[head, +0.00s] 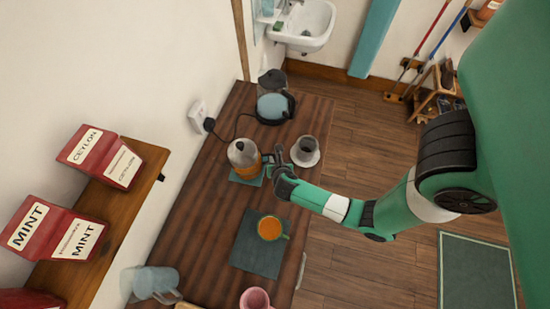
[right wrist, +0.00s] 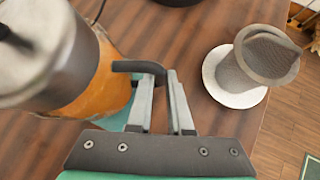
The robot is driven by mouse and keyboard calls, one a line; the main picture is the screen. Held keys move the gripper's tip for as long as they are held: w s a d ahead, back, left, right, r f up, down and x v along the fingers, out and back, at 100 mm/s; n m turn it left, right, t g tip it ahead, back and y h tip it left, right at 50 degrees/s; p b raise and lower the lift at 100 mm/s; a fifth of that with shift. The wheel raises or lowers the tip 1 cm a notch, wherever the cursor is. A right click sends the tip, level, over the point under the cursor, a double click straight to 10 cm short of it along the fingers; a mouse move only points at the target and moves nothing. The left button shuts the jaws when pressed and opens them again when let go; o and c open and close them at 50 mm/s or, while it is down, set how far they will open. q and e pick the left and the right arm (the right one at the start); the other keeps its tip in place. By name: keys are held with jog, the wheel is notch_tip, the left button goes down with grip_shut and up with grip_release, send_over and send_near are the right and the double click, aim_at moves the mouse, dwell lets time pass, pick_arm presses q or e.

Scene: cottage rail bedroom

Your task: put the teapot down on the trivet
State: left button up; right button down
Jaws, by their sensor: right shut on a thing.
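The teapot (head: 243,154), with a grey metal top and an amber lower part, is upright at the table's middle. It fills the left of the right wrist view (right wrist: 75,75). My right gripper (head: 272,161) is shut on its dark handle (right wrist: 140,67), at the pot's right side. The teal trivet (head: 247,181) shows below the teapot in the head view, and a piece of it shows in the right wrist view (right wrist: 122,120). The pot hides most of it. I cannot tell whether the base touches the trivet. My left gripper is not in view.
A grey strainer (head: 307,146) on a white saucer (head: 306,160) stands just right of the gripper. A kettle (head: 273,107) is behind. An amber cup (head: 270,228) sits on a dark mat (head: 250,258) in front. A pink mug (head: 256,299) and glass jug (head: 155,282) are nearer.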

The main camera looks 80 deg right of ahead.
jog(key=shift+f, duration=0.3)
dwell(0.5)
jog(key=c, duration=0.8)
grip_release()
jog(key=shift+c, duration=0.2)
jog(key=shift+o, duration=0.4)
jog(key=shift+f, duration=0.1)
jog(key=p+v, duration=0.1)
jog(key=v, duration=1)
jog(key=shift+a+r, duration=0.2)
